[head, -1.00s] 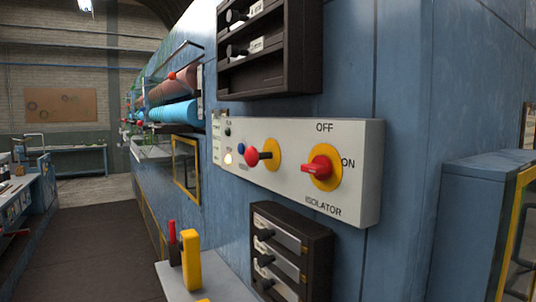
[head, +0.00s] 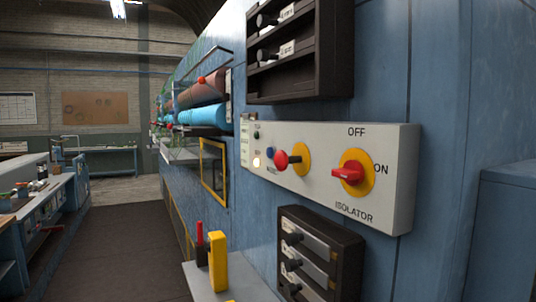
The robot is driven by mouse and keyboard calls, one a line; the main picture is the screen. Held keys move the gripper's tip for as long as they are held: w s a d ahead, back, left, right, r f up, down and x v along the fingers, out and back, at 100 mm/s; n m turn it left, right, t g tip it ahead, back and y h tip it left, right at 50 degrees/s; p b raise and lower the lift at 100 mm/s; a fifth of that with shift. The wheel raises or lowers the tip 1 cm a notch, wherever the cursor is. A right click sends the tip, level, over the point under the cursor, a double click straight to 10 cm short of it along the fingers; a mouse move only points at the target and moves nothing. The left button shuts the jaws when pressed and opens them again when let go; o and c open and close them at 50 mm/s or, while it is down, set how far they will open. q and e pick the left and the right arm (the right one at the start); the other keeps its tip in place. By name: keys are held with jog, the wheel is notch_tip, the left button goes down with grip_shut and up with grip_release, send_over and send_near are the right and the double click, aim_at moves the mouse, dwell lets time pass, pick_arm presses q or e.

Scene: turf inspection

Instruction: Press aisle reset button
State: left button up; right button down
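A pale grey control panel (head: 400,205) is fixed to the blue machine wall at right of centre. Near its left end is a small blue button (head: 269,153), with a label below it too small to read. Beside it is a red mushroom knob (head: 281,159) on a dark stem in front of a yellow disc (head: 301,160). A lit whitish lamp (head: 256,162) and a small dark green button (head: 256,135) sit further left. I cannot tell which control is the aisle reset button. Neither of my grippers is in view.
Dark racks stand above (head: 340,50) and below (head: 350,262) the panel. A ledge (head: 240,290) holds a yellow block (head: 218,262) and a red-handled item (head: 200,240). The dark aisle floor (head: 125,250) is clear, with benches at left.

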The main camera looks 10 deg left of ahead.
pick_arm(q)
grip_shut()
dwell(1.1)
